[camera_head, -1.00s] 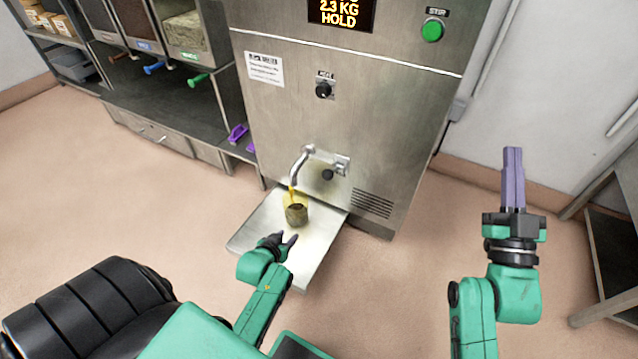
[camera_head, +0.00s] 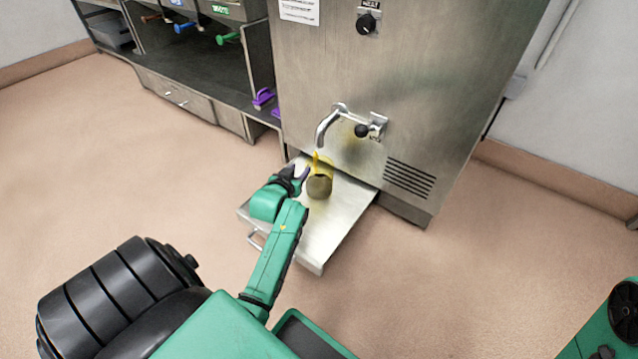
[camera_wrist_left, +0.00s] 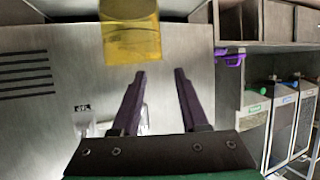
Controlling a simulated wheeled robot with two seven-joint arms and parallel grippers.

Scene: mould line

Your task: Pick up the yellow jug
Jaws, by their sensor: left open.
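The yellow jug (camera_head: 320,185) stands upright on the metal drip shelf (camera_head: 340,222), below and a little left of the bent spout. Its inside looks dark from above. My left gripper (camera_head: 300,176) is just left of the jug. In the left wrist view the jug (camera_wrist_left: 131,42) is at the top, beyond the fingertips and to the left of centre. The two purple fingers of the left gripper (camera_wrist_left: 160,72) are apart with nothing between them. The right gripper is outside the frame; only part of my green right arm shows at the lower right.
The steel machine (camera_head: 400,110) stands behind the shelf, with a spout (camera_head: 330,122) and a black knob (camera_head: 362,130) over it. A bin rack (camera_head: 190,70) with purple scoops (camera_head: 263,97) is at the left. The floor in front is clear.

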